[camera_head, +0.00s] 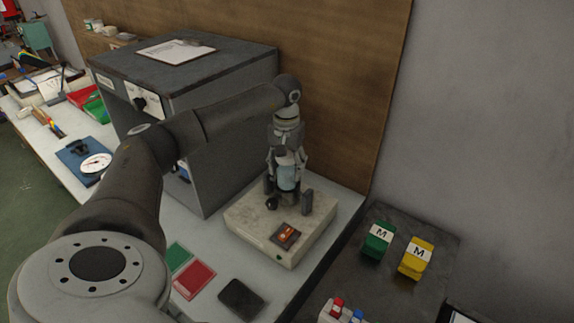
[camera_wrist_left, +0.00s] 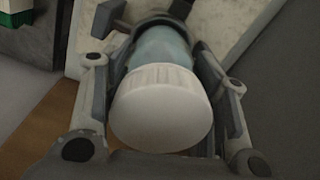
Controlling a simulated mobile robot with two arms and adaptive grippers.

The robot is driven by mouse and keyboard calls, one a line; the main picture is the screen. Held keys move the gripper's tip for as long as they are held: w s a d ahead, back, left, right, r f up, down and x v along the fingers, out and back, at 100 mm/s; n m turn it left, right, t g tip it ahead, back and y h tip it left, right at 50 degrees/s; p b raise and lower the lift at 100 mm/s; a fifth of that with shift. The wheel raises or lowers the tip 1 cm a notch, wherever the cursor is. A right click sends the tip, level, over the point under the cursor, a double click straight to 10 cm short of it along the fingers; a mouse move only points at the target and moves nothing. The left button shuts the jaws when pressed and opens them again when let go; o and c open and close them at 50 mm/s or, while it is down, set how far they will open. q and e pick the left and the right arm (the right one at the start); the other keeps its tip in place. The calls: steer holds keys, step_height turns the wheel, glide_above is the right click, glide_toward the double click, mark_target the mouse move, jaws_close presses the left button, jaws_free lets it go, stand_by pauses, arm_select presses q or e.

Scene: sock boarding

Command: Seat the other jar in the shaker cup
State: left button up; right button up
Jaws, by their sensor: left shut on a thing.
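My left gripper (camera_head: 287,180) points down over the shaker (camera_head: 262,237), a pale box with an orange switch on its top. It is shut on a jar (camera_head: 287,170) with a pale blue body. In the left wrist view the jar's white ribbed lid (camera_wrist_left: 160,108) faces the camera, between the two fingers. A dark cup (camera_wrist_left: 160,20) shows at the jar's far end. The jar stands upright at the cup; whether it is fully down inside cannot be told. My right gripper is not in view.
A large grey cabinet (camera_head: 225,75) stands close behind my left arm. Green and red cards (camera_head: 193,280) and a dark pad (camera_head: 241,298) lie in front of the shaker. Green (camera_head: 378,240) and yellow (camera_head: 416,258) boxes marked M stand on a dark surface at right.

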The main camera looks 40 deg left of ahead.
mark_target(287, 175)
arm_select(q)
steer(key=shift+f+b, duration=1.15)
steer(key=shift+f, duration=0.65)
steer(key=o, duration=1.3)
step_height(287, 175, up, 12)
steer(key=shift+s, duration=0.1)
